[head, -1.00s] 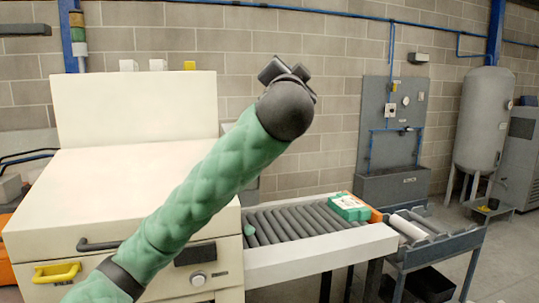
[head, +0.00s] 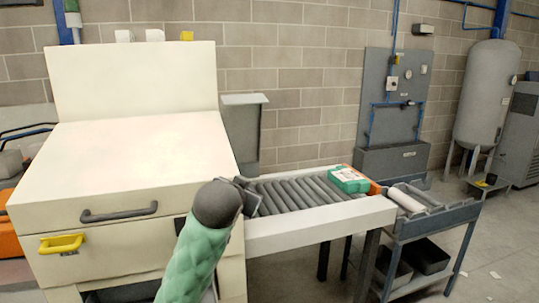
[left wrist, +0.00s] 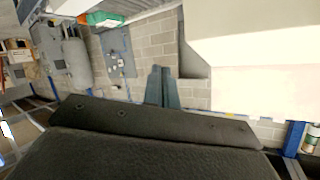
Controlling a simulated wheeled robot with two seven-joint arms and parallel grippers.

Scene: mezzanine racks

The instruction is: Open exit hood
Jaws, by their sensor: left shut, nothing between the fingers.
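The cream hood (head: 120,165) is a large box-shaped cover with a dark bar handle (head: 118,212) on its front face. It looks lowered; a tall cream panel stands upright behind it. In the left wrist view a cream surface (left wrist: 255,75) fills the upper right. My left gripper (head: 250,193) is shut and empty, at the hood's right front corner near the roller bed's left end. It is right of the handle and apart from it. Its shut fingers show in the left wrist view (left wrist: 163,72). My right gripper is not in view.
A yellow handle (head: 62,244) sits below the hood. A roller conveyor (head: 295,195) with a cream side rail (head: 320,220) runs right, carrying a green box (head: 348,180). A grey cart (head: 430,245) stands at its end. Floor at the lower right is mostly clear.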

